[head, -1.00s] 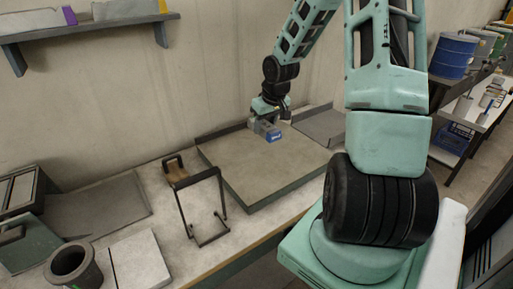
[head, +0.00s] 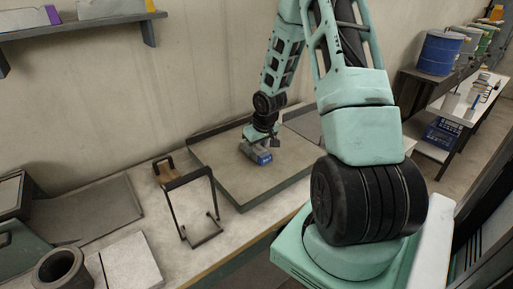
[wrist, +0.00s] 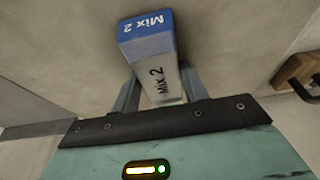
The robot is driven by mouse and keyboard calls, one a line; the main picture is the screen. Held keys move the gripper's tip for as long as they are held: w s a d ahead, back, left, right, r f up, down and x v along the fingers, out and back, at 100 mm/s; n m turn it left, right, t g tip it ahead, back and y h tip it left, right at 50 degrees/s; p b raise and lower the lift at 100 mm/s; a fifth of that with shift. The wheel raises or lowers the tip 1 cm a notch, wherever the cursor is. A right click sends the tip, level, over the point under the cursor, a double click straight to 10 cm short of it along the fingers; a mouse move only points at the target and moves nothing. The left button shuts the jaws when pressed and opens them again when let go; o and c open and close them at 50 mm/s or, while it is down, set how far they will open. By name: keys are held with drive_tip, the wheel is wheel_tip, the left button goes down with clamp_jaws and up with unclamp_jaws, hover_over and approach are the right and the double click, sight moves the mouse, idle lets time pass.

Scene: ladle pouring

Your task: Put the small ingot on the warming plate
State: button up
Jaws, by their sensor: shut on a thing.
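The small ingot (head: 261,157) is a grey block with a blue end marked "Mix 2". It also shows large in the wrist view (wrist: 147,45). My gripper (head: 256,148) is shut on it, with one finger on each side in the wrist view (wrist: 160,85). The wide flat slab with a raised back edge looks like the warming plate (head: 245,188). The ingot is over this slab, toward its middle and back. I cannot tell whether the ingot touches the surface.
A black wire stand (head: 192,212) and a wooden-handled item (head: 164,170) stand left of the slab. A dark round pot (head: 62,272) and a pale flat block (head: 130,265) are at the front left. A wall shelf (head: 75,28) hangs above.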

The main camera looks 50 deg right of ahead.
drive_tip(key=o, duration=1.3)
drive_tip(key=shift+o, duration=0.2)
drive_tip(key=d+p+v, duration=0.1)
drive_tip(key=p+v, duration=0.1)
drive_tip(key=v, duration=1)
drive_tip(key=a+r+n+g+y, duration=0.1)
drive_tip(key=a+r+n, duration=0.15)
drive_tip(key=a, duration=1.05)
drive_tip(key=a+r+n+g, duration=0.1)
drive_tip(key=a+r+n, duration=0.15)
drive_tip(key=a, duration=1.15)
drive_tip(key=s+a+r+n, duration=0.1)
drive_tip(key=s+a+n, duration=0.1)
drive_tip(key=s+a, duration=0.6)
drive_tip(key=s+a+r+n+g, duration=0.1)
drive_tip(key=s+a+r+n, duration=0.1)
drive_tip(key=s+a, duration=0.6)
drive_tip(key=shift+s+a+n, duration=0.2)
drive_tip(key=shift+s+n, duration=0.6)
drive_tip(key=shift+s, duration=0.4)
